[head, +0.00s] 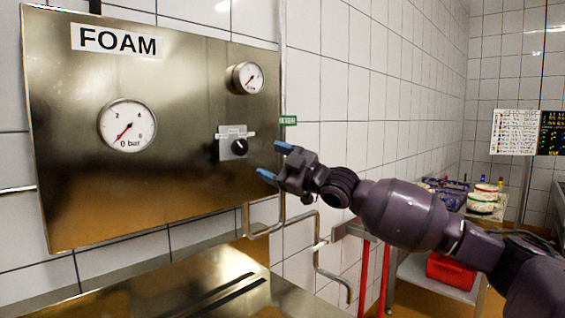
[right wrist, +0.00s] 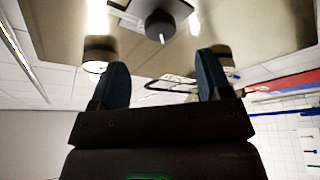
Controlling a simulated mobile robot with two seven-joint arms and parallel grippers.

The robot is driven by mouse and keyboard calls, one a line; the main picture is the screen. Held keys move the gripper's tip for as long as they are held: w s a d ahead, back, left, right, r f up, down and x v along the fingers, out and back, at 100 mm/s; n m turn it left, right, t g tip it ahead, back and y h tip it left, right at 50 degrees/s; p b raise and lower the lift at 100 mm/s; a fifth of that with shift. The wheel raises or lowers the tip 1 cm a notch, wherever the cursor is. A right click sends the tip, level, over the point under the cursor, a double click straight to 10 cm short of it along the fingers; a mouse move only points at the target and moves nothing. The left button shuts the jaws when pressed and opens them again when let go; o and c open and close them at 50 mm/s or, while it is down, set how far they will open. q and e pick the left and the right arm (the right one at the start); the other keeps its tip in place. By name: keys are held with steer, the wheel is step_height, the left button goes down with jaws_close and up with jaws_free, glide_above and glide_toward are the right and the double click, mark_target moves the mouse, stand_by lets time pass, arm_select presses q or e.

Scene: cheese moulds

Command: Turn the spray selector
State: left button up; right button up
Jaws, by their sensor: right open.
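The spray selector is a black round knob (head: 239,147) on a small light plate (head: 231,138) at the right part of the steel FOAM panel (head: 190,75). My right gripper (head: 274,161) is just right of the knob and a little lower, its two blue fingers apart and pointing at the panel. In the right wrist view the knob (right wrist: 160,25) with a white pointer mark shows ahead, beyond the gap between the open fingers (right wrist: 162,75). The fingers appear apart from the knob, with nothing between them. My left gripper is not in view.
A large gauge (head: 127,126) and a smaller gauge (head: 245,78) stick out from the panel. A bent pipe (head: 318,243) runs below it. A steel surface (head: 130,285) lies under the panel. A red container (head: 451,272) and shelved items stand farther right.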

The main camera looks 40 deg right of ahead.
steer(key=shift+v, duration=0.95)
